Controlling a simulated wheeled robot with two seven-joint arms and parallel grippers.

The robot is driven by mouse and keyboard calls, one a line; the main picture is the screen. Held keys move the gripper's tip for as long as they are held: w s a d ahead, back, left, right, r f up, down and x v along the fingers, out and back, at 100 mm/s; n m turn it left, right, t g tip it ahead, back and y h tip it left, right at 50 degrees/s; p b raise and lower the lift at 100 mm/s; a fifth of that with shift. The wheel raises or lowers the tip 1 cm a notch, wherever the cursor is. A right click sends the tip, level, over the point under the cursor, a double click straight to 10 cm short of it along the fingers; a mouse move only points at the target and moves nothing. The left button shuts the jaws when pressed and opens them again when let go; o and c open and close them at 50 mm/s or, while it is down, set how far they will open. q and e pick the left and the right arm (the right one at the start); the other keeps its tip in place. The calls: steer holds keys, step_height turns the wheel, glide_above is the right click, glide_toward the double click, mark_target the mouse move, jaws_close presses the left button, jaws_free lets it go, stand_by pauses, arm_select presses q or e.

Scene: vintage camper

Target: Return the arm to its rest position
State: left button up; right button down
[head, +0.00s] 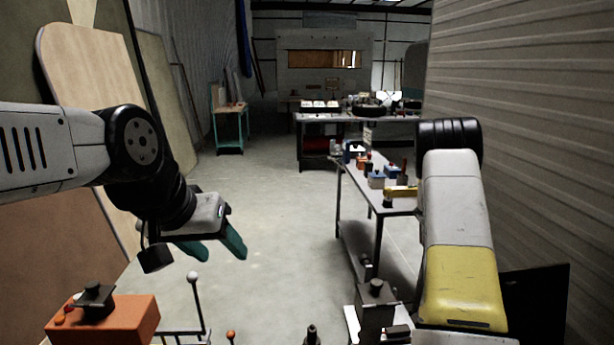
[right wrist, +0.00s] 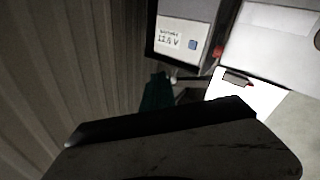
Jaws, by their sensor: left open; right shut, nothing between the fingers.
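My left arm comes in from the left in the head view, and its left gripper (head: 217,247) hangs over the floor with its two teal fingers apart and nothing between them. My right arm (head: 460,220) shows at the right of the head view, with a black joint on top and a yellow section below; its gripper is hidden there. In the right wrist view a teal finger of my right gripper (right wrist: 157,92) shows, partly covered by a dark part in front. That gripper is shut and holds nothing.
A grey labelled box (right wrist: 185,35) and a white sheet with a red-marked clip (right wrist: 245,92) lie near the right gripper. A metal workbench (head: 350,185) with small items stands beside my right arm. An orange box (head: 130,318) is at lower left. The middle floor (head: 280,200) is clear.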

steer(key=s+a+r+m+t+y, duration=0.1)
steer(key=s+a+r+y, duration=0.1)
steer(key=s+a+r, duration=0.35)
steer(key=s+a+r+m+t+y, duration=0.1)
steer(key=s+a+r+m, duration=0.15)
steer(key=a+r, duration=0.6)
steer(key=s+a+r+m+y, duration=0.1)
steer(key=s+a+r+y, duration=0.1)
steer(key=s+a+r, duration=0.5)
steer(key=s+a+r+y, duration=0.1)
steer(key=s+a+r, duration=0.1)
steer(key=s+a, duration=0.2)
steer(key=s+a+r+t+y, duration=0.1)
steer(key=s+a+r, duration=0.2)
steer(key=s, duration=0.5)
steer(key=s+a+r+t+y, duration=0.1)
steer(key=s+a+r+y, duration=0.1)
steer(key=s+a, duration=0.4)
steer(key=shift+r, duration=0.35)
